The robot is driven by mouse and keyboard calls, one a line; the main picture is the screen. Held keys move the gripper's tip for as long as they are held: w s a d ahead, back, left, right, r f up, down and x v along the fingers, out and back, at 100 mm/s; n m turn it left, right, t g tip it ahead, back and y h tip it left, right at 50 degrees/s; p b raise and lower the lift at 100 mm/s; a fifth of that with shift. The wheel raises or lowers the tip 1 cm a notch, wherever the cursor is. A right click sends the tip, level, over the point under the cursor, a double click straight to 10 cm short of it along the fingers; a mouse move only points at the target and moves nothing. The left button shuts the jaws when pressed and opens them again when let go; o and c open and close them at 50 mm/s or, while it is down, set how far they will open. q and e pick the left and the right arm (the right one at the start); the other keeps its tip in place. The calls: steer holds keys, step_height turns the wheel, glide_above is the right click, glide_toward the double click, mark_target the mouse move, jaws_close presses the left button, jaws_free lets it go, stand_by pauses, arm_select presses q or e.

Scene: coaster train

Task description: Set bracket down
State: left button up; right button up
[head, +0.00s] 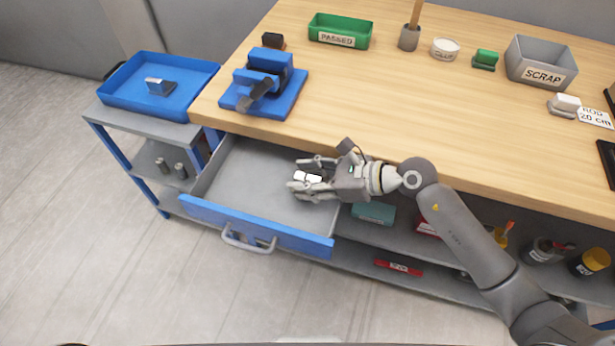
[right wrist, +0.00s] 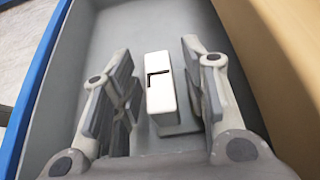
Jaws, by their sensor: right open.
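A grey metal piece that looks like the bracket (head: 160,87) lies in the blue tray (head: 125,101) on the side cart at the left. My right gripper (head: 302,175) is open, inside the open drawer (head: 240,178). A white block (right wrist: 160,82) with a dark L-shaped mark and a grey base sits between its spread fingers. In the right wrist view the gripper's fingers (right wrist: 160,95) stand on both sides of it with gaps. The block also shows in the head view (head: 314,178), partly covered by the gripper. My left gripper is out of view.
A blue fixture (head: 290,97) with a grey lever stands at the bench's left corner. Behind are a green PASSED bin (head: 326,24) and a grey SCRAP bin (head: 520,70). The bench edge runs close beside my right arm. The drawer's left part is bare.

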steer(key=shift+r, duration=0.1)
steer(key=b+v, duration=0.1)
steer(key=v, duration=1.1)
